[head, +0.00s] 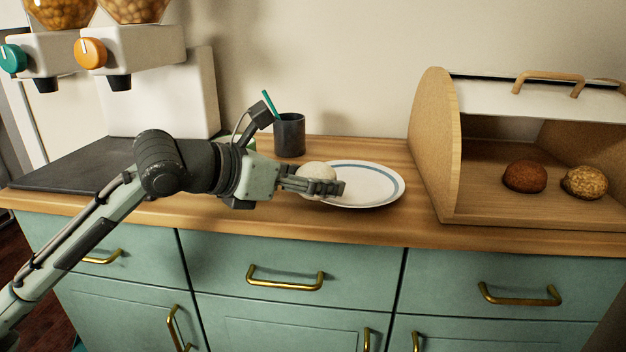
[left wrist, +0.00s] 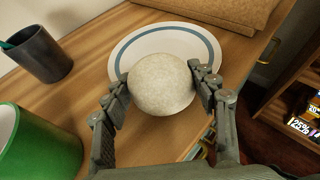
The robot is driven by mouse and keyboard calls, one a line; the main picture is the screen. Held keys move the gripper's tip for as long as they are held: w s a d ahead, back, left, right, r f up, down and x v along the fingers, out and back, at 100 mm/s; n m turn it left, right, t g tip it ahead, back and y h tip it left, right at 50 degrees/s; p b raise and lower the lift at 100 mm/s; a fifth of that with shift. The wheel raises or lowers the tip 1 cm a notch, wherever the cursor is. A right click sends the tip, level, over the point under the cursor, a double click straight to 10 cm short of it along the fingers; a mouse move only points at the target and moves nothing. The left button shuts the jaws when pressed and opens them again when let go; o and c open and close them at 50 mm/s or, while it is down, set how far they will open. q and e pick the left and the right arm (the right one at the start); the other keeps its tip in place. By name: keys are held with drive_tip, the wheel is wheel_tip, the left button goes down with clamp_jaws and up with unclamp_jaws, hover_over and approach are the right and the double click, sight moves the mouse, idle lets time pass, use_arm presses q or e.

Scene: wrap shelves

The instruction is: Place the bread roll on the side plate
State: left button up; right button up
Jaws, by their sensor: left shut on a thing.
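A pale, round bread roll (left wrist: 161,83) is held between the two fingers of my left gripper (left wrist: 162,88). In the head view the roll (head: 316,171) shows behind the fingers of my left gripper (head: 318,186), at the left edge of the side plate. The side plate (head: 378,189) is white with a blue-grey ring and lies on the wooden counter. In the left wrist view the plate (left wrist: 167,38) lies beyond and partly beneath the roll. I cannot tell whether the roll touches the plate. My right gripper is in neither view.
An open wooden bread box (head: 437,150) stands at the right with a brown roll (head: 525,176) and a seeded roll (head: 585,182) inside. A dark cup (head: 290,136) stands behind the plate. A green container (left wrist: 40,145) is near the gripper. Dispensers (head: 130,55) stand at the left.

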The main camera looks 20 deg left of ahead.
use_arm(q)
drive_tip(key=shift+f, duration=0.1)
drive_tip(key=o, duration=1.1)
drive_tip(key=shift+o, duration=0.2)
